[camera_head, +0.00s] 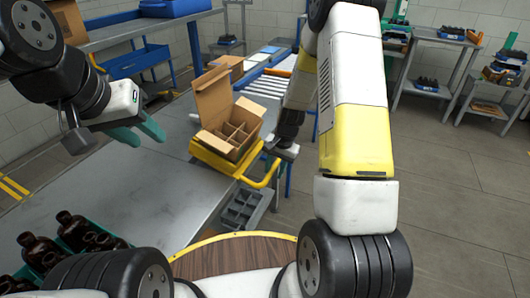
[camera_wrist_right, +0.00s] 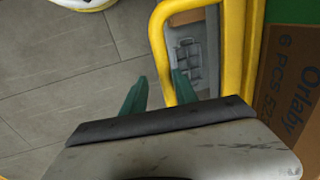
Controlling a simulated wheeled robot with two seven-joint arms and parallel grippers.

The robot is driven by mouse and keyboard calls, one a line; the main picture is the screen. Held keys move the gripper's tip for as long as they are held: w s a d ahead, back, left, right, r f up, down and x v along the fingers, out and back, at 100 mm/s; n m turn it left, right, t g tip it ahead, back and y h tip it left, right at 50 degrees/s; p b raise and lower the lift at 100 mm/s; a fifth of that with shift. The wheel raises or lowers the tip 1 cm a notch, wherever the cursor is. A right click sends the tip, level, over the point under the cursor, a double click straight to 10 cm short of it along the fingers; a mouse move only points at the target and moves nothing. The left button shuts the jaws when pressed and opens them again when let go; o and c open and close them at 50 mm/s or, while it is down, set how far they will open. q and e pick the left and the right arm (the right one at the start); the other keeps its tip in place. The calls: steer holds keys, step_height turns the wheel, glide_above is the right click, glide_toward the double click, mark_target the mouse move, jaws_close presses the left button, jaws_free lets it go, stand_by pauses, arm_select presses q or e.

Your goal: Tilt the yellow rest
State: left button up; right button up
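The yellow rest (camera_head: 212,160) stands at the edge of the metal table and bears an open cardboard box (camera_head: 226,129) with dividers. Its yellow bar handle (camera_head: 267,179) sticks out to the right. My right gripper (camera_head: 272,157) is at this handle. In the right wrist view its teal fingers (camera_wrist_right: 160,92) are apart, with the handle bar (camera_wrist_right: 157,38) running down between them, closer to the right finger. A gap shows beside the left finger. My left gripper (camera_head: 143,132) is over the table, left of the box, with its fingers apart and empty.
Amber bottles (camera_head: 72,226) stand in a crate at the lower left. A grey divided tray (camera_head: 242,208) sits below the handle. A roller conveyor (camera_head: 268,84) runs behind the box. The table (camera_head: 150,195) between bottles and rest is clear.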

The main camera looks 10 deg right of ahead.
steer(key=shift+o, duration=0.9)
steer(key=shift+s+d+f, duration=0.1)
steer(key=shift+d, duration=0.1)
steer(key=shift+a, duration=0.1)
steer(key=shift+r, duration=0.35)
step_height(320, 180, up, 7)
steer(key=d, duration=0.1)
steer(key=shift+s, duration=0.3)
steer(key=shift+d+r, duration=0.1)
